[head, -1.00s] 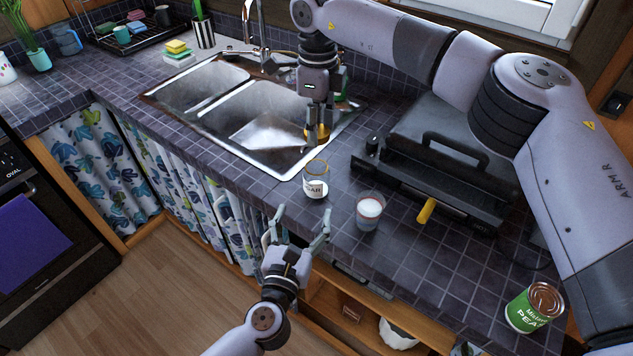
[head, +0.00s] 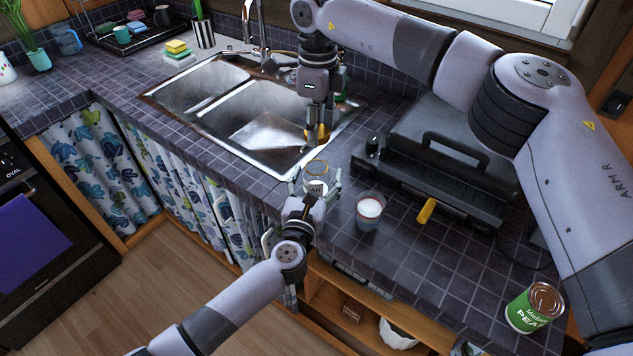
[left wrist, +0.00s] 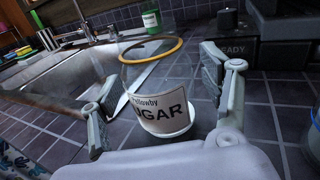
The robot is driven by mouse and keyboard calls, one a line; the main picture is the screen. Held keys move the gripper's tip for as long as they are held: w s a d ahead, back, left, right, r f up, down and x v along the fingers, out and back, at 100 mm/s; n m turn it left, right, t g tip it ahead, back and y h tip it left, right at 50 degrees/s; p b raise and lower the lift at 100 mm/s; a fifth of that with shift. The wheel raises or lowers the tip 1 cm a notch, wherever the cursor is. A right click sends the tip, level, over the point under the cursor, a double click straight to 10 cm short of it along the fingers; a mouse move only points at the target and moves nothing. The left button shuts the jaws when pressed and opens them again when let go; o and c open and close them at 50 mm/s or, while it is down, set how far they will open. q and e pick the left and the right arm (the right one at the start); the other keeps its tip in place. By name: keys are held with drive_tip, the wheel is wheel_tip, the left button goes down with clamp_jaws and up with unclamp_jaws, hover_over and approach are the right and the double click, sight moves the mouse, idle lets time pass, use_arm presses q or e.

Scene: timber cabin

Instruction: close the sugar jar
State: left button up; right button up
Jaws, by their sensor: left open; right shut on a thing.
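The sugar jar (head: 316,187) stands upright on the tiled counter in front of the sink. It is clear glass with a golden rim, and its top looks uncovered. In the left wrist view the sugar jar (left wrist: 160,105) shows its "SUGAR" label. My left gripper (head: 315,181) is open, with one finger on each side of the jar; I cannot tell whether they touch it. Its fingers also flank the jar in the left wrist view (left wrist: 165,105). My right gripper (head: 317,136) is shut on a small orange-yellow thing above and behind the jar, probably the lid, mostly hidden by the fingers.
A glass with white contents (head: 369,212) stands right of the jar. A black grill (head: 440,165) with a yellow handle sits behind it. The sink (head: 235,110) is at the back left. A green can (head: 533,308) stands at the front right. The counter's front edge is close.

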use_arm(q)
clamp_jaws()
idle(1.0)
